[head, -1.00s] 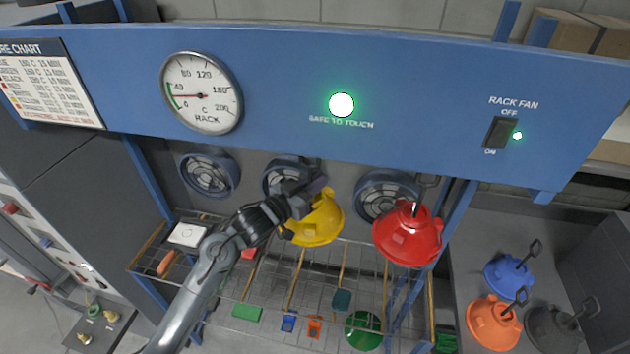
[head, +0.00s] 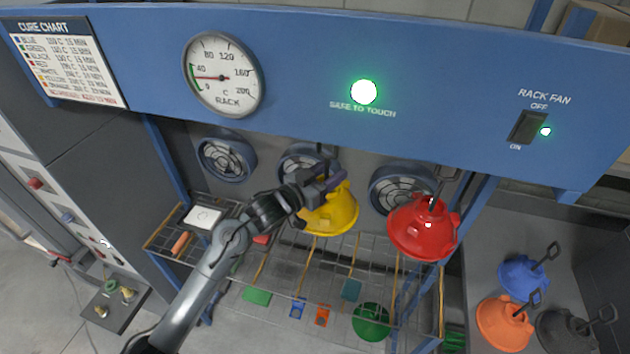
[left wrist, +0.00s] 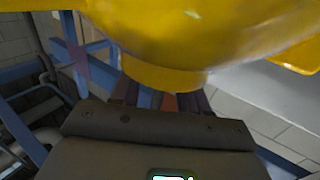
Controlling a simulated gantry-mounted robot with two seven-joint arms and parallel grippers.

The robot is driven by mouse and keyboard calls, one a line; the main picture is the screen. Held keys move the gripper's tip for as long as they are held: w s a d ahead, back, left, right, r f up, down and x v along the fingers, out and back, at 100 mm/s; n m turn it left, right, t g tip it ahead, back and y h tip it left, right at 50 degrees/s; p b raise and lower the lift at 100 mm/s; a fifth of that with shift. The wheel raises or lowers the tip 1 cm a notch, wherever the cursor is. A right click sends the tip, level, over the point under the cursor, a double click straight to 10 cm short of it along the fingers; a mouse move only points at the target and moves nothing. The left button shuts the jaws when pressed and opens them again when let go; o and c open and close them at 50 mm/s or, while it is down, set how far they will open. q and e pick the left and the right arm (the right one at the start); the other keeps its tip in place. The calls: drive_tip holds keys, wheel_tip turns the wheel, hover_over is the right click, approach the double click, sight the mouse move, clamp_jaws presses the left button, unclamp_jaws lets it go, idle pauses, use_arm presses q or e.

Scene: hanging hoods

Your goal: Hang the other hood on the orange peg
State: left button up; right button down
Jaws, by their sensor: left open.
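A yellow hood (head: 338,215) hangs under the blue beam, and a red hood (head: 424,230) hangs to its right. My left gripper (head: 326,186) is at the upper left of the yellow hood, its jaws open and close to the hood's neck. In the left wrist view the yellow hood (left wrist: 200,30) fills the top, its collar right at the fingers (left wrist: 165,98); contact cannot be told. An orange hood (head: 503,326), a blue hood (head: 521,276) and a dark grey hood (head: 562,332) rest on the right-hand surface. I cannot make out an orange peg. My right gripper is not in view.
The blue beam (head: 450,70) with the gauge (head: 222,77) and fan switch (head: 528,127) runs above. Fans (head: 226,159) line the back. Below is a wire shelf with a green disc (head: 371,321), an orange tag (head: 322,316) and other small coloured pieces.

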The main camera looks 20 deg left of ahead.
use_arm(q)
drive_tip(key=b+v, duration=0.2)
drive_tip(key=v, duration=0.8)
drive_tip(key=shift+n+g, duration=0.6)
drive_tip(key=shift+g, duration=0.2)
drive_tip(key=s+f+p, duration=0.1)
drive_tip(key=f, duration=0.1)
drive_tip(key=s+d+f, duration=0.1)
drive_tip(key=f, duration=0.1)
drive_tip(key=s+d+f+p, duration=0.1)
drive_tip(key=s+f, duration=0.1)
drive_tip(key=shift+f+p, duration=0.3)
drive_tip(key=shift+f, duration=0.05)
drive_tip(key=s+d+f+n+g+y+p, duration=0.2)
drive_tip(key=s+d+f+n+y+p, duration=0.15)
drive_tip(key=s+f, duration=0.55)
drive_tip(key=s+a+f+m+g+y+p, duration=0.1)
drive_tip(key=s+a+g+y, duration=0.3)
drive_tip(key=s+g, duration=0.5)
drive_tip(key=s+p, duration=0.1)
drive_tip(key=s, duration=0.9)
drive_tip(key=shift+s+a+m+p, duration=0.3)
drive_tip(key=shift+m+p, duration=0.05)
